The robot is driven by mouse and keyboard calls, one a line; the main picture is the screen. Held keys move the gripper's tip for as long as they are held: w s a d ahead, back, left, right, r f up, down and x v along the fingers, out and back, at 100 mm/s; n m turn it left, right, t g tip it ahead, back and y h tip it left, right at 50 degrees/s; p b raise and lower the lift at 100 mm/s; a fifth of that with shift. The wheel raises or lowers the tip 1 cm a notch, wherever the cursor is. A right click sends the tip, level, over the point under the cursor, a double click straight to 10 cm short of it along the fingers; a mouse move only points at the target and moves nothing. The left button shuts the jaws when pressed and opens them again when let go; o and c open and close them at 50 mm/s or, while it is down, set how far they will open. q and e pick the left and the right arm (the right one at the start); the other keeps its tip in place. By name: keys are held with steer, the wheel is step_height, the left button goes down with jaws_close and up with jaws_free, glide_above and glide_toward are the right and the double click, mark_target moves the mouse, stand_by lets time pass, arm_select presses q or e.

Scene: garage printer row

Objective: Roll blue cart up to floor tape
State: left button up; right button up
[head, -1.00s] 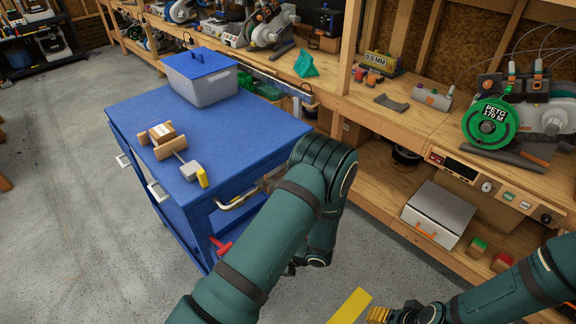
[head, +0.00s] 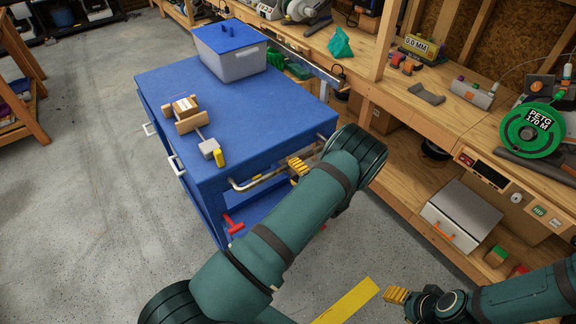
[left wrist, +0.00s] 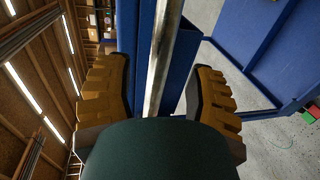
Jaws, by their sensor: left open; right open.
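The blue cart (head: 265,105) stands left of the workbench, with its silver handle bar (head: 248,184) along the near end. A strip of yellow floor tape (head: 350,301) lies on the concrete in front of it. My left gripper (head: 298,169) is at the handle, partly hidden by my arm. In the left wrist view its yellow fingers (left wrist: 160,88) are open, with the bar (left wrist: 163,55) between them and gaps on both sides. My right gripper (head: 397,296) is open and empty, low beside the right end of the tape.
The workbench (head: 440,110) runs close along the cart's right side. Open concrete floor (head: 110,200) lies to the left.

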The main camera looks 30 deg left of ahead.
mark_target(288, 166)
arm_select(q)
steer(key=shift+x, duration=2.1)
jaws_close()
